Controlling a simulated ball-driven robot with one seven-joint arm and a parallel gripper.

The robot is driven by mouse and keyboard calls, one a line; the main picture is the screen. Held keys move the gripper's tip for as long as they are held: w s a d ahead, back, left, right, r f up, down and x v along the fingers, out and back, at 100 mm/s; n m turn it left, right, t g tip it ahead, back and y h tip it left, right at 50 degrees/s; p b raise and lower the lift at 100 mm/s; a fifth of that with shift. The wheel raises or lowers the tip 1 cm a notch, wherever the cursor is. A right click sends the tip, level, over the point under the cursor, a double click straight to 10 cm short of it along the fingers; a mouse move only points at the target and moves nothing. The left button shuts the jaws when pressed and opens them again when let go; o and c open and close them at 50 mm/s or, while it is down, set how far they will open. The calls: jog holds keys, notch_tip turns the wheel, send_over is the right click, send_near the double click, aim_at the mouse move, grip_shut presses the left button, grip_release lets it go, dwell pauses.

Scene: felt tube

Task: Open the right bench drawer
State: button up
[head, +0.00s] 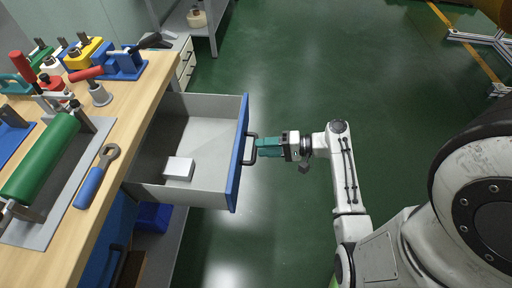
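The bench drawer (205,194) has a grey inside and a blue front (238,150). It stands pulled far out from under the wooden bench, in the left half of the head view. A small white box (179,168) lies inside it. The black bar handle (251,149) sits on the outer side of the blue front. My gripper (260,148) is at the handle, with its teal fingers pointing left. The fingertips overlap the handle bar in this view. From above I cannot tell whether the fingers are closed around it.
The wooden bench top (130,118) holds a green roller (42,158), a blue-handled wrench (95,178) and several coloured tools. A blue bin (153,216) sits below the drawer. A grey shelf (205,22) stands at the back. The green floor (290,70) beyond my arm is clear.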

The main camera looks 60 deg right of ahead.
jog(key=v, duration=0.7)
dwell(0.4)
